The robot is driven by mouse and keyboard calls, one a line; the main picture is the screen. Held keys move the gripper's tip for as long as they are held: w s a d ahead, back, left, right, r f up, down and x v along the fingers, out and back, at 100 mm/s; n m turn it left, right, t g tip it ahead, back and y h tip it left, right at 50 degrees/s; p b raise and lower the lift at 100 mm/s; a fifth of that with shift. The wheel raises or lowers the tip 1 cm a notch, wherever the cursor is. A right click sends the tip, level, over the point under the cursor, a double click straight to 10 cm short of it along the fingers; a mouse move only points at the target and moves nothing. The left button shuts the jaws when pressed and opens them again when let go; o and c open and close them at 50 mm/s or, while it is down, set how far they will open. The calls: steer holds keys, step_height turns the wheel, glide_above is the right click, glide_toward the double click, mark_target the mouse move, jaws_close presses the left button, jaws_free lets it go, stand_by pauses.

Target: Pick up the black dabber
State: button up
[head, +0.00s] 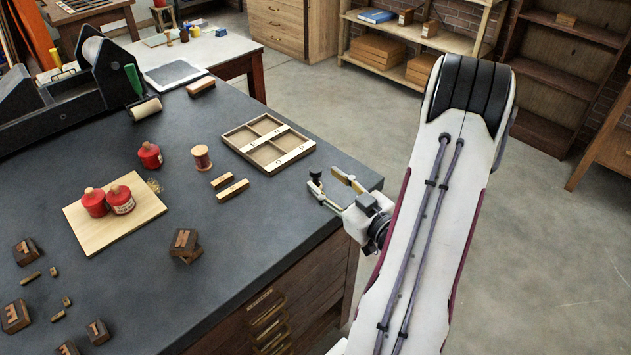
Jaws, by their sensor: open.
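My gripper (328,180) is open over the right edge of the dark worktop, its fingers pointing left and back. A small dark knobbed shape (316,181) shows at the tip of its left finger. I cannot tell whether this is the black dabber or part of the finger. No other black dabber can be made out. Two red dabbers with wooden knobs, a left one (94,203) and a right one (121,200), stand on a pale wooden board (148,205). A third red dabber (150,155) stands behind the board on the worktop.
A divided wooden tray (237,147) lies left of and behind my gripper. Two wooden strips (232,190) and a wooden spool (201,158) lie nearby. Type blocks (184,244) are scattered at the front left. A press (100,80) stands at the back left. The front right worktop is clear.

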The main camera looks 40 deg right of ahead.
mark_target(319, 175)
steer(key=shift+s+f+m+t, duration=0.25)
steer(key=shift+s+m, duration=0.1)
steer(key=shift+s, duration=0.15)
steer(key=shift+s+f+m+t, duration=0.15)
steer(key=shift+s+m+t, duration=0.1)
steer(key=shift+s+m, duration=0.15)
steer(key=shift+w+d, duration=0.25)
steer(key=shift+w, duration=1)
steer(key=shift+w+d, duration=0.25)
steer(key=shift+w, duration=1.05)
steer(key=shift+w+d, duration=0.2)
steer(key=shift+w, duration=1.1)
jaws_close()
